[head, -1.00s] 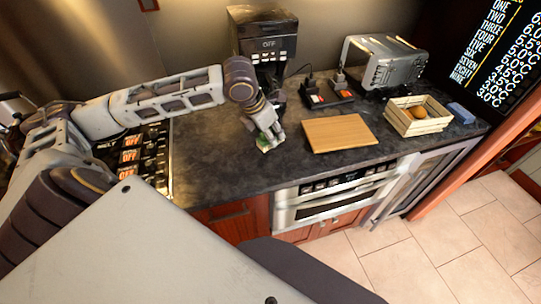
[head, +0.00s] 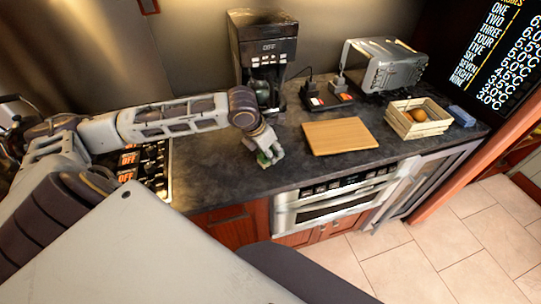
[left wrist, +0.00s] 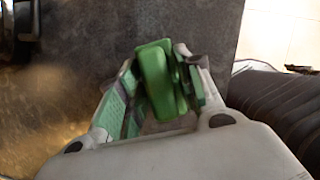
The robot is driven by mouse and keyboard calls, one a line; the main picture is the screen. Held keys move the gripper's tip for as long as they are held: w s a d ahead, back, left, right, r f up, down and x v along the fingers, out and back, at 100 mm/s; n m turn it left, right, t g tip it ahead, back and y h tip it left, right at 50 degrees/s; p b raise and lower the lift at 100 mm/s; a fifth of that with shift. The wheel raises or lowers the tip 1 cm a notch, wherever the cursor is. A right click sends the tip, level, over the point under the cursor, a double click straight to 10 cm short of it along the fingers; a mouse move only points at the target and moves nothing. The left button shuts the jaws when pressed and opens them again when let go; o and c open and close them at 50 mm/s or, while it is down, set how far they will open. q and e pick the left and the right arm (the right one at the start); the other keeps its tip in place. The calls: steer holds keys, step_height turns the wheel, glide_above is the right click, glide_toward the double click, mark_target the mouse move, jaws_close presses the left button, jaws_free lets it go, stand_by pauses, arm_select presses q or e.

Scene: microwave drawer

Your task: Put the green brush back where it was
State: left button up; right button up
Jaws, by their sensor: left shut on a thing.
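The green brush (left wrist: 158,80) is between the fingers of my left gripper in the left wrist view. My left gripper (head: 268,156) is shut on it, low over the dark countertop (head: 220,180), left of the wooden cutting board. My right gripper is not in view.
The cutting board (head: 340,136) lies right of my left gripper. A coffee maker (head: 262,50) stands behind it. A toaster (head: 382,66) and a wooden crate (head: 418,118) with a round brown item are further right. A stove (head: 142,165) is at left.

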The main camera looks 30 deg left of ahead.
arm_select(q)
steer(key=shift+f, duration=1.15)
steer(key=shift+f, duration=0.1)
steer(key=o, duration=1)
steer(key=shift+p+v, duration=0.5)
steer(key=shift+v, duration=5.2)
steer(key=shift+r, duration=0.4)
steer(key=shift+s, duration=0.15)
